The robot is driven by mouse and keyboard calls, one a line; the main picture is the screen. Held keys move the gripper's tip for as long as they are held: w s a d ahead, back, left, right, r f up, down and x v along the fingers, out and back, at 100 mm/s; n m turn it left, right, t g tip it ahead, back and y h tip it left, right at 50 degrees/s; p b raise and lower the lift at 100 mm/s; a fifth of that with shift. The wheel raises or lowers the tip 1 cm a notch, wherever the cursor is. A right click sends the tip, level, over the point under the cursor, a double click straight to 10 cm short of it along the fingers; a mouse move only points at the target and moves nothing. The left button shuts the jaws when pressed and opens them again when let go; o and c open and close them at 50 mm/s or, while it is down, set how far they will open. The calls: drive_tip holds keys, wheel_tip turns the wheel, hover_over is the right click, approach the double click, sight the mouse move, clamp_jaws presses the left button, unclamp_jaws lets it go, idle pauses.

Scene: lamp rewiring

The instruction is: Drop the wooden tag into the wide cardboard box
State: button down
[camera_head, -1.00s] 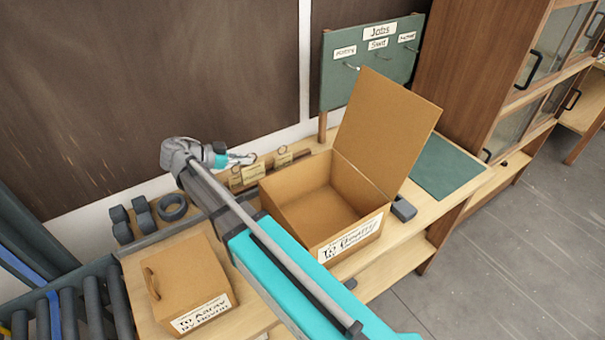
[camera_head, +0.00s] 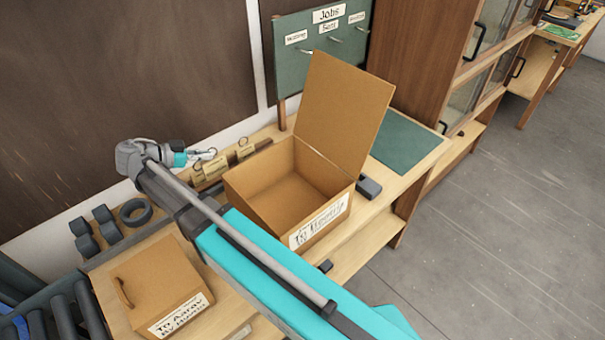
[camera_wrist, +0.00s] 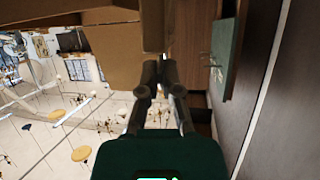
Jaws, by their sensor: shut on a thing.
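The wide cardboard box (camera_head: 290,190) stands open on the bench, its lid raised at the back and its visible inside bare. My gripper (camera_head: 208,155) is behind the box's left corner, outside it, at the ring of a small wooden tag (camera_head: 214,169). The gripper is shut on this tag, as far as I can tell; the tag hangs below the fingers, close to the rack. In the wrist view my gripper's fingers (camera_wrist: 159,75) are close together, and no tag can be made out between them. Cardboard (camera_wrist: 110,50) fills the top of that view.
Another wooden tag (camera_head: 246,151) is right of the gripper. A closed smaller box (camera_head: 155,280) is at front left, with dark rings (camera_head: 136,212) behind it. A green board with hooks (camera_head: 290,65) stands behind; a green mat (camera_head: 405,140) lies right of the wide box.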

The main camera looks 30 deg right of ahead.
wheel_tip(320, 180, up, 11)
drive_tip(key=p, duration=1)
drive_tip(key=shift+p, duration=0.4)
drive_tip(key=shift+s+f, duration=0.1)
